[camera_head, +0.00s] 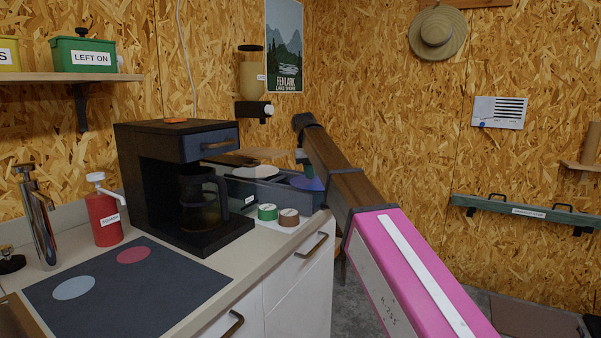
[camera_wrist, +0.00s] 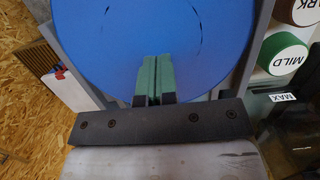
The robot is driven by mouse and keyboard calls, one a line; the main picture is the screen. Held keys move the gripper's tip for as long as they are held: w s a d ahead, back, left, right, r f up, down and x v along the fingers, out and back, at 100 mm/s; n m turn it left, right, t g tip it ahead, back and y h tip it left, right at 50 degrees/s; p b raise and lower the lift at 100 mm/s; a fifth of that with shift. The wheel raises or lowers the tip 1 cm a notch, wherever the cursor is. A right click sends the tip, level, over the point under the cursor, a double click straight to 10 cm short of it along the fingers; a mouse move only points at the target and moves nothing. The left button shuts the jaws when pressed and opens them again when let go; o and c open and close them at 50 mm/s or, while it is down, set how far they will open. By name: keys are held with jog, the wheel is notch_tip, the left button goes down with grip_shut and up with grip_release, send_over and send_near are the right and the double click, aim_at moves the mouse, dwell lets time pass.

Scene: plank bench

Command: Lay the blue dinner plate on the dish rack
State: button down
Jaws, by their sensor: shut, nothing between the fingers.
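The blue dinner plate (camera_head: 307,184) shows at the counter's far right end, partly behind my arm. In the wrist view the blue plate (camera_wrist: 150,35) fills the upper middle, between grey side walls (camera_wrist: 251,45) of what looks like a grey-blue bin or rack. This grey-blue holder (camera_head: 262,192) stands behind the coffee maker in the head view; I cannot tell for sure that it is the dish rack. My gripper (camera_wrist: 154,62) has its green fingers shut together, empty, in front of the plate's face. Whether they touch it is unclear.
A dark coffee maker (camera_head: 163,150) with a glass pot stands left of the holder. A pale round thing (camera_head: 255,172) shows at the holder. A dark mat (camera_head: 130,290) lies in front.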

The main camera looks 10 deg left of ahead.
aim_at(304, 181)
jog(key=d, duration=0.1)
jog(key=s+d, duration=0.1)
jog(key=d, duration=0.2)
jog(key=shift+s+d, duration=0.15)
jog(key=shift+s, duration=0.2)
jog(key=shift+f, duration=0.85)
jog(key=shift+s+f, duration=0.1)
jog(key=a, duration=0.2)
jog(key=w+a, duration=0.1)
jog(key=a, duration=0.1)
jog(key=w+a, duration=0.1)
jog(key=a, duration=0.2)
jog(key=shift+w, duration=0.25)
jog(key=shift+w+a+r, duration=0.15)
jog(key=shift+r, duration=0.55)
